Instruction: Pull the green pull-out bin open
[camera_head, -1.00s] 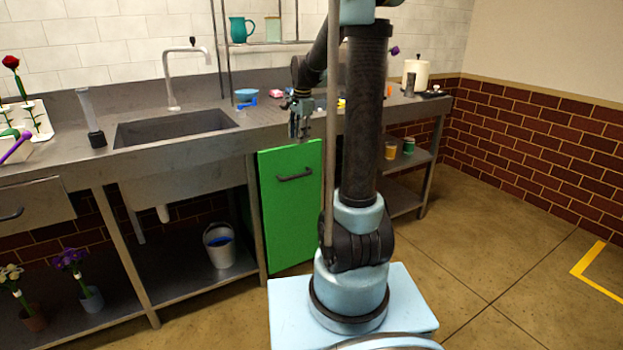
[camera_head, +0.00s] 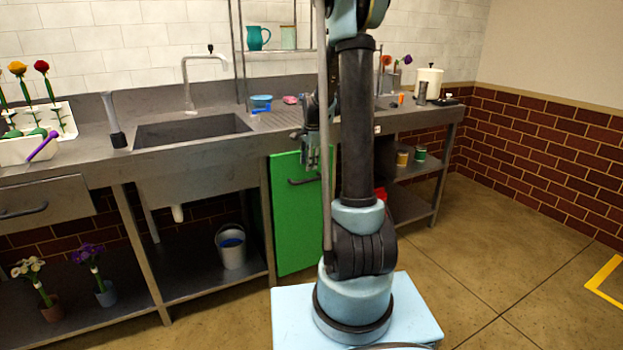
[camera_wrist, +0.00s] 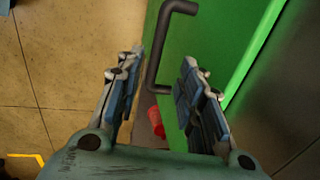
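The green pull-out bin (camera_head: 297,225) shows its flat front under the counter, right of the sink; my arm hides its right part. Its dark bar handle (camera_head: 303,181) is near the top. My gripper (camera_head: 312,158) is in front of the upper bin front, near the handle. In the wrist view, my gripper (camera_wrist: 158,80) is open, with its two fingers apart. The handle (camera_wrist: 152,70) reaches down toward the gap between the fingertips, beside the green front (camera_wrist: 215,45). Contact with the handle cannot be told.
A bucket (camera_head: 231,246) stands on the lower shelf left of the bin. A red object (camera_head: 380,193) is partly hidden behind my arm; a red object also shows between the fingers (camera_wrist: 155,120). Open floor (camera_head: 490,260) lies to the right.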

